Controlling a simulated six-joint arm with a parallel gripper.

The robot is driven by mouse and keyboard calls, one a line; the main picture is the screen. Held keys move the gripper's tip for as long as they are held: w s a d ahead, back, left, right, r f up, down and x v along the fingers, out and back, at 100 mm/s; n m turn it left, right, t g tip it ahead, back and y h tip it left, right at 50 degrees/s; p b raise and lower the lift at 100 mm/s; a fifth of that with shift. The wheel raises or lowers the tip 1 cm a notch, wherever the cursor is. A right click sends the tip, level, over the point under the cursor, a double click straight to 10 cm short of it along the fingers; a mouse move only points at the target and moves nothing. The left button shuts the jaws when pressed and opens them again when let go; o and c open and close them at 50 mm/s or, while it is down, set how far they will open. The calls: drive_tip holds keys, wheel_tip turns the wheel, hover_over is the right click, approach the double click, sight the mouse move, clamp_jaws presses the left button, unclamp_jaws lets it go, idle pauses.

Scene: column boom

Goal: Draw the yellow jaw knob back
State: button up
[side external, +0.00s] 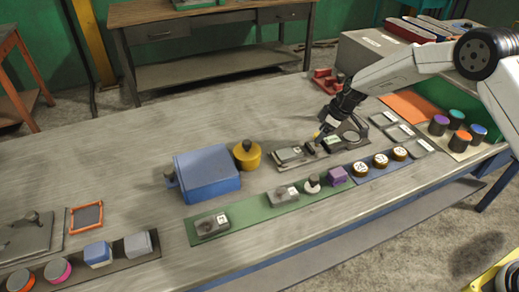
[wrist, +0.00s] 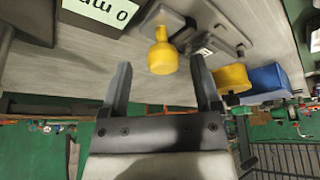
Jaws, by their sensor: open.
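The yellow jaw knob (wrist: 162,52) stands out from a grey fixture in the wrist view, with a round end and a narrower neck. In the side view it is a small yellow spot (side external: 317,134) at the end of my gripper. The grey fixture (side external: 292,155) lies flat on the bench there. My gripper (wrist: 160,65) is open, its dark fingers on either side of the knob's line. The knob shows in the gap near the fingertips. I cannot tell whether a finger touches it. In the side view my gripper (side external: 326,128) partly hides the fixture.
A blue box (side external: 208,174) and a round yellow pot (side external: 246,155) stand left of the fixture. A green strip (side external: 255,208) in front carries several small parts. A red item (side external: 325,80) lies behind my gripper. The bench's back left is clear.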

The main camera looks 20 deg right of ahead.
drive_tip(key=v, duration=0.7)
drive_tip(key=shift+s+r, duration=0.15)
idle(0.4)
drive_tip(key=s+r+m+h, duration=0.1)
drive_tip(key=s+m, duration=0.3)
drive_tip(key=s, duration=1)
drive_tip(key=s+r+m+h, duration=0.2)
drive_tip(key=s+m, duration=0.3)
drive_tip(key=s, duration=1)
drive_tip(key=shift+s+r+g, duration=0.25)
drive_tip(key=shift+r+g, duration=0.05)
idle(0.5)
